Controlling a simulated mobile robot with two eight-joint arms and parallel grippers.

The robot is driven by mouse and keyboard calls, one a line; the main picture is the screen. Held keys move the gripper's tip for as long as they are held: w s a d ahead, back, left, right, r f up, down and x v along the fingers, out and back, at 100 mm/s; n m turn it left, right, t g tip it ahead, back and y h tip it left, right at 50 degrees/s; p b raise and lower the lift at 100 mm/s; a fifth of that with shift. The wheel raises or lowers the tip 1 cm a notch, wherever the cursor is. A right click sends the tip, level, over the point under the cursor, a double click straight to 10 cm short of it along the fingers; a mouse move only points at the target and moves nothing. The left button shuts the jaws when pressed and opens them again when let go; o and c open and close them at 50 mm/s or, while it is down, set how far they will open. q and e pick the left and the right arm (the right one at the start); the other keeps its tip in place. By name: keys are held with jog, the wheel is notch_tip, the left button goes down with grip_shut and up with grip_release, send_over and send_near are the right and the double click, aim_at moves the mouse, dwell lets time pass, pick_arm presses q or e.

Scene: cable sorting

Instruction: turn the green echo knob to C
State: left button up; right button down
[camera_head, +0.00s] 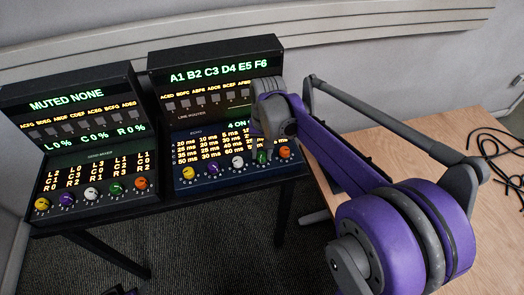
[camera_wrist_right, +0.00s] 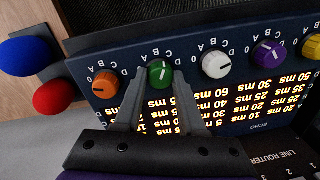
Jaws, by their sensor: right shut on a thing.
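The green echo knob (camera_wrist_right: 160,73) sits in the knob row of the echo panel (camera_head: 190,138). In the wrist view it is between the fingertips of my right gripper (camera_wrist_right: 157,82), one finger on each side. The gripper is shut on it. The knob has a light pointer mark, but I cannot read for sure which letter it points to. In the head view the green knob (camera_head: 262,157) shows just below my right gripper (camera_head: 266,140), which covers part of the panel. My left gripper is not clearly in view.
Orange (camera_wrist_right: 105,84) and white (camera_wrist_right: 216,64) knobs flank the green one closely. The sound mixer (camera_head: 90,185) stands left of the echo panel. Black cables (camera_head: 497,155) lie on the wooden table (camera_head: 430,135).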

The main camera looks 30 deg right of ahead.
aim_at(264, 155)
jog(key=shift+m, duration=0.7)
jog(key=c, duration=0.5)
grip_release()
notch_tip(264, 155, up, 11)
jog(key=shift+s+d+p, duration=0.2)
jog(key=shift+p, duration=0.2)
jog(key=shift+f, duration=0.1)
jog(key=s+a+f+n+t+p, duration=0.1)
jog(key=s+a+f+n, duration=0.3)
jog(key=s, duration=0.4)
jog(key=s+a+f+n+t, duration=0.3)
jog(key=s+a+f+t, duration=0.1)
jog(key=s+a+f, duration=0.2)
jog(key=shift+s+f+n+h+p, duration=0.35)
jog(key=shift+s+f, duration=0.3)
jog(key=shift+s, duration=0.3)
